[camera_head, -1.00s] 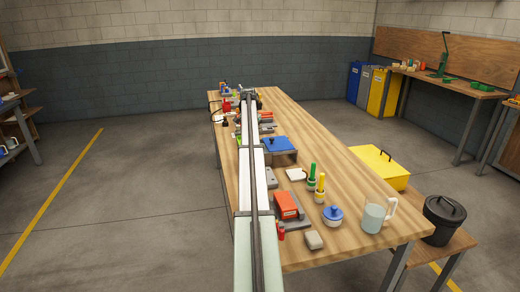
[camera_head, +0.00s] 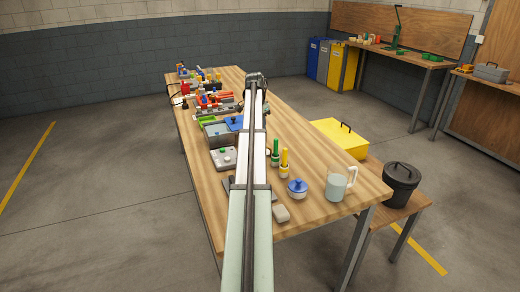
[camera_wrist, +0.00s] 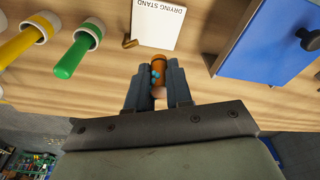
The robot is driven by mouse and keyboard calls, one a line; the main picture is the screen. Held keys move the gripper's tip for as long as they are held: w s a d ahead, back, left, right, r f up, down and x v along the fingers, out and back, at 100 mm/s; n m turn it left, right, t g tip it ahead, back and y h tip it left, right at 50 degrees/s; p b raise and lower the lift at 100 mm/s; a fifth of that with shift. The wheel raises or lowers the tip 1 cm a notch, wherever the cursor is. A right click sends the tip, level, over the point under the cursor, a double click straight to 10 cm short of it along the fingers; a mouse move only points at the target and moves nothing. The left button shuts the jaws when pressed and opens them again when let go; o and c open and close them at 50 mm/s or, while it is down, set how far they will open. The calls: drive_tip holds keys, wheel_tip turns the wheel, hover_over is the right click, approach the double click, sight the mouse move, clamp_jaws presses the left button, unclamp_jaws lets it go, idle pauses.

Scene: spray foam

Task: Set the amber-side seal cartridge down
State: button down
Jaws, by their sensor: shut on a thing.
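My gripper (camera_wrist: 158,90) is shut on a small amber-orange cylinder with teal spots, the seal cartridge (camera_wrist: 159,62). The cartridge sticks out beyond the fingertips in the wrist view, over the wooden bench. A white plate marked DRYING STAND (camera_wrist: 158,20) lies just beyond it, with a small brass peg (camera_wrist: 130,43) at its corner. The cartridge looks apart from the plate, but its height above the bench is unclear. In the head view my arm runs up the middle and hides most of the stand; the cartridge cannot be made out there.
Green (camera_wrist: 75,57) and yellow (camera_wrist: 22,42) handled tools stand in white holders beside the plate. A blue lid with a black knob (camera_wrist: 265,45) is on the other side. A blue-lidded pot (camera_head: 297,188) and a clear jug (camera_head: 339,182) stand near the bench's right edge.

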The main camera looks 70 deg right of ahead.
drive_tip(key=shift+f, duration=4.8)
drive_tip(key=shift+f, duration=0.1)
drive_tip(key=c, duration=1.3)
unclamp_jaws()
wheel_tip(320, 180, up, 12)
drive_tip(key=a, duration=0.1)
drive_tip(key=shift+w+a, duration=0.35)
